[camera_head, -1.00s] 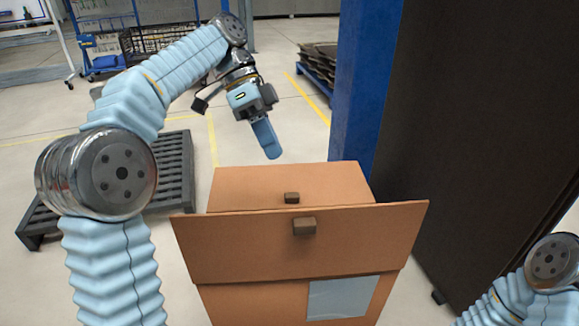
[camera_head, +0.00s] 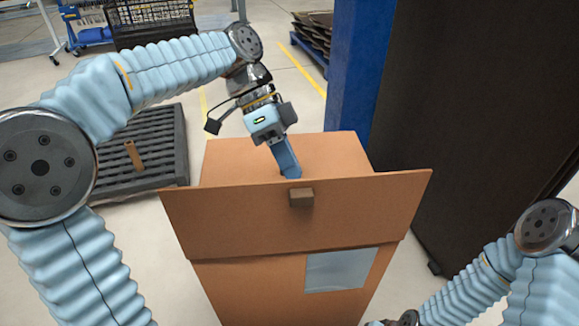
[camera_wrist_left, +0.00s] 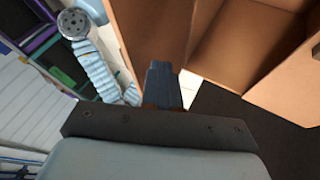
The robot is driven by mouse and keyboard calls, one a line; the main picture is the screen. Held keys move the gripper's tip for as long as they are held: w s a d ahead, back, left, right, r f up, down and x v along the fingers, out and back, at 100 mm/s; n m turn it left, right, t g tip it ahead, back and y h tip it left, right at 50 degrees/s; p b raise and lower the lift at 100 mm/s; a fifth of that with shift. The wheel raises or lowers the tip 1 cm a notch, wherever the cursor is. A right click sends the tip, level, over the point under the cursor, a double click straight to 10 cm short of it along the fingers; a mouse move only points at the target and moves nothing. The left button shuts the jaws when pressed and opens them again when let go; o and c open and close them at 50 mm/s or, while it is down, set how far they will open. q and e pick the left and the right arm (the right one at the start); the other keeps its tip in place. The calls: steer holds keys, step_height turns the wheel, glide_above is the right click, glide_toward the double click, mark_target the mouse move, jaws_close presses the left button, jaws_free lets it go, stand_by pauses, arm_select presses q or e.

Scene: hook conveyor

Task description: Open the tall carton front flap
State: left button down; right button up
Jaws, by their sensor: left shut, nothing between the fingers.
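The tall brown carton (camera_head: 290,280) stands in front of me with a pale label on its near face. A wide flap (camera_head: 240,222) on its near side has a dark knob (camera_head: 301,197) and spreads wider than the body. A brown panel (camera_head: 235,165) lies behind this flap. My left gripper (camera_head: 291,172) is shut and empty, pointing down just behind the near flap's top edge; contact cannot be told. In the left wrist view the shut fingers (camera_wrist_left: 163,85) are beside brown carton walls (camera_wrist_left: 215,40). My right gripper is out of view; only its arm shows at lower right.
A blue post (camera_head: 362,75) and a tall dark panel (camera_head: 470,120) stand close on the carton's right. A dark slatted pallet (camera_head: 170,150) with a small brown strip lies at left. Pale floor shows between pallet and carton.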

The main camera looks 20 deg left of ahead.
mark_target(295, 200)
arm_select(q)
steer(key=shift+s+d, duration=0.2)
steer(key=shift+s, duration=0.25)
steer(key=s+t+b, duration=0.1)
steer(key=s+b, duration=0.1)
steer(key=s+d+t+y+b, duration=0.1)
steer(key=s, duration=0.1)
steer(key=s+d+t+b, duration=0.1)
steer(key=s+b, duration=0.1)
steer(key=shift+s+d+f+m+y+b, duration=0.1)
steer(key=shift+d+f+m+y+b, duration=0.1)
steer(key=shift+d+m+y+b, duration=0.15)
steer(key=shift+s+r+t, duration=0.1)
steer(key=shift+s+t, duration=0.15)
steer(key=shift+t, duration=0.05)
steer(key=shift+r, duration=0.1)
